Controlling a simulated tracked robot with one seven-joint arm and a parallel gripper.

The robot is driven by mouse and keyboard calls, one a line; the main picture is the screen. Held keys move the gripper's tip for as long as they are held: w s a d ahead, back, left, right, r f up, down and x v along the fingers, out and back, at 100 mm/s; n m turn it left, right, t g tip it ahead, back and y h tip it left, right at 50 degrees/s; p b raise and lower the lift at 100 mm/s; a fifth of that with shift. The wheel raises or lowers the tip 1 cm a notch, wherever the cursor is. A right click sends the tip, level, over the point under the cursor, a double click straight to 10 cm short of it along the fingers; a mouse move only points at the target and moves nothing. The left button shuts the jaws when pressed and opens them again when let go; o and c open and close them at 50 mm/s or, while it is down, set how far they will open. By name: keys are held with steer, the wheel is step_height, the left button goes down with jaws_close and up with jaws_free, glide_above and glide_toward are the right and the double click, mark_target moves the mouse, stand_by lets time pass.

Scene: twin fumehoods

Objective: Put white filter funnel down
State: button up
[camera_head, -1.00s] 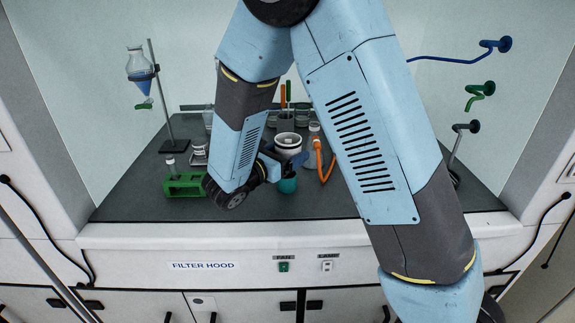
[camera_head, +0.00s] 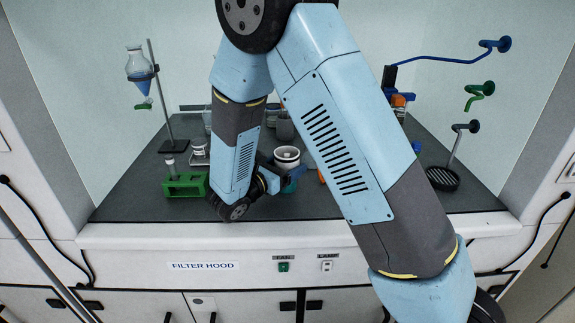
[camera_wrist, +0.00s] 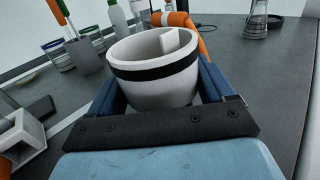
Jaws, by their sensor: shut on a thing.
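The white filter funnel (camera_head: 287,157) has a wide round mouth and stands upright near the front of the dark worktop in the head view. In the wrist view the funnel (camera_wrist: 155,85) shows a black band below its rim and an inner wall. My gripper (camera_head: 277,176) is shut on it; its blue fingers lie on either side of the funnel in the wrist view. A teal part (camera_head: 290,186) shows just below the funnel in the head view. The funnel's underside is hidden, so I cannot tell whether it touches anything.
A green rack (camera_head: 185,185) stands at the left front. A stand holds a flask of blue liquid (camera_head: 139,66) behind it. A grey cup (camera_wrist: 89,56) and a bottle (camera_wrist: 118,19) are behind the funnel. A black grate (camera_head: 442,178) lies at the right.

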steer(key=shift+f, duration=0.5)
steer(key=o, duration=1)
